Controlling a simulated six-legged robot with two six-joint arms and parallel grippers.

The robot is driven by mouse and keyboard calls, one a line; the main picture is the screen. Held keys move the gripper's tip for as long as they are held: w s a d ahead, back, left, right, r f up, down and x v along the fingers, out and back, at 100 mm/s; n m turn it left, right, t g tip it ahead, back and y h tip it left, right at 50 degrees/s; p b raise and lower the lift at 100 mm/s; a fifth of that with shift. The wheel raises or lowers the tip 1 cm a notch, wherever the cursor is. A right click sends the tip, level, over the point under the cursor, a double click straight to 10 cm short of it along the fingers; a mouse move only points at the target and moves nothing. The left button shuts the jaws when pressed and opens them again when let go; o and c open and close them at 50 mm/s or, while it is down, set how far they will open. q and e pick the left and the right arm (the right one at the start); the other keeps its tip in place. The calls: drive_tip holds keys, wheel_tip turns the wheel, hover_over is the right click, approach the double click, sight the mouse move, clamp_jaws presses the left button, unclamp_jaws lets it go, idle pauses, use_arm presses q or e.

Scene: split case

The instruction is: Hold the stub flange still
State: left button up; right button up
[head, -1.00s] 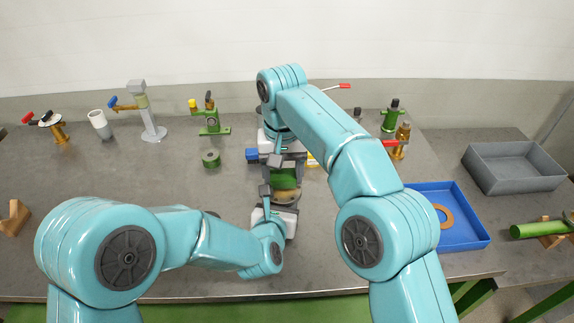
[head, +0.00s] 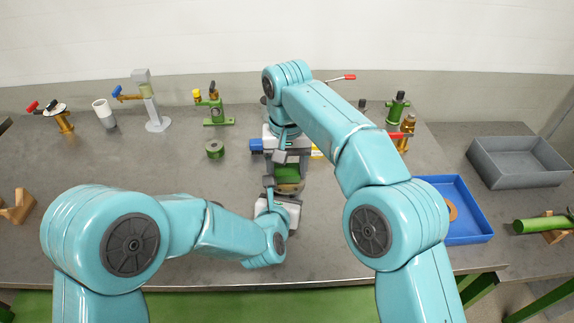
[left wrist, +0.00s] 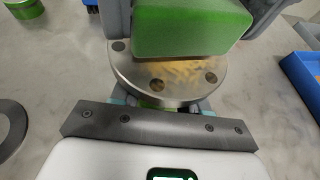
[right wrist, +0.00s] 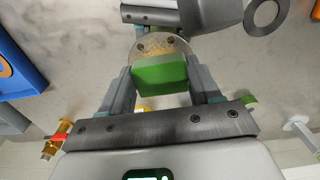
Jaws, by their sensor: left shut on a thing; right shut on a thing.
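The stub flange (left wrist: 168,82) is a round metal disc with bolt holes and a brassy patch on its face. My left gripper (left wrist: 160,104) is shut on it from the near side; its fingertips are mostly hidden under the disc. A green block (left wrist: 190,28) is very close over the flange's far part; whether they touch I cannot tell. My right gripper (right wrist: 160,78) is shut on the green block (right wrist: 160,77), one finger on each side. In the head view the block (head: 288,173) lies between the two grippers, and the flange is mostly hidden.
A blue tray (head: 466,236) with a tan ring and a grey bin (head: 515,176) are at the right. A green ring (head: 214,149) lies left of the grippers. Several valves stand along the back. The bench's left front is mostly clear.

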drive_tip(key=shift+f, duration=0.45)
drive_tip(key=shift+a, duration=0.1)
drive_tip(key=shift+a, duration=0.5)
drive_tip(key=shift+d, duration=0.1)
drive_tip(key=shift+d, duration=1.15)
drive_tip(key=shift+a, duration=0.1)
drive_tip(key=shift+a+f, duration=0.2)
drive_tip(key=shift+a, duration=1)
